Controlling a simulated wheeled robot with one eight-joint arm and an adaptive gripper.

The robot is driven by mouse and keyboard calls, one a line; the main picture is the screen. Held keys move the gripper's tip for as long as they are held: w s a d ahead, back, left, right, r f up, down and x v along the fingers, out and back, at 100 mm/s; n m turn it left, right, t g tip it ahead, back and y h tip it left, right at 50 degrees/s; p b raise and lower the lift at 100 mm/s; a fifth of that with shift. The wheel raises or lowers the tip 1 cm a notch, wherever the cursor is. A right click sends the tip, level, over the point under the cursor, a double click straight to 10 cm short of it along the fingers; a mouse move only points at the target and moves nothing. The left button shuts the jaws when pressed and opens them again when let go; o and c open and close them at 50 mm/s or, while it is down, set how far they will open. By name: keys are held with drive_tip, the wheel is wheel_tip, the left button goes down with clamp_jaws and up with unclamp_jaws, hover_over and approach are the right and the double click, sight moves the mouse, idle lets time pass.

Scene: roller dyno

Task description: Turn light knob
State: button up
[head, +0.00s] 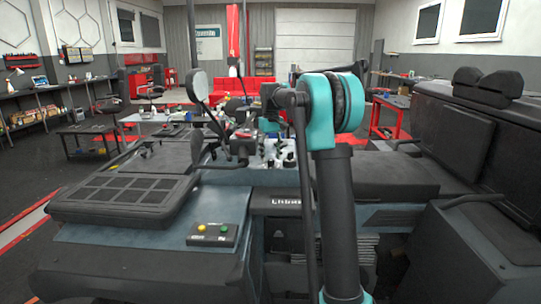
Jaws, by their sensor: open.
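I cannot pick out a light knob for certain. A small dark control box (213,235) with a yellow button (201,228) and a green button (224,228) sits on the blue-grey surface at the lower left of centre. A cluster of small pale and dark parts (276,155) stands farther back, left of my arm, too small to tell apart. My teal and black arm rises from the bottom, right of centre, to a teal joint near the top. I cannot make out my gripper; the arm blocks part of the view.
A black grated panel (125,200) lies on the left. A dark padded seat (470,130) stands at right. Benches, a red sofa (240,92) and a red cart (390,118) are farther back.

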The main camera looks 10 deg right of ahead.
sight(271, 160)
wheel_tip(271, 160, up, 11)
idle(0.3)
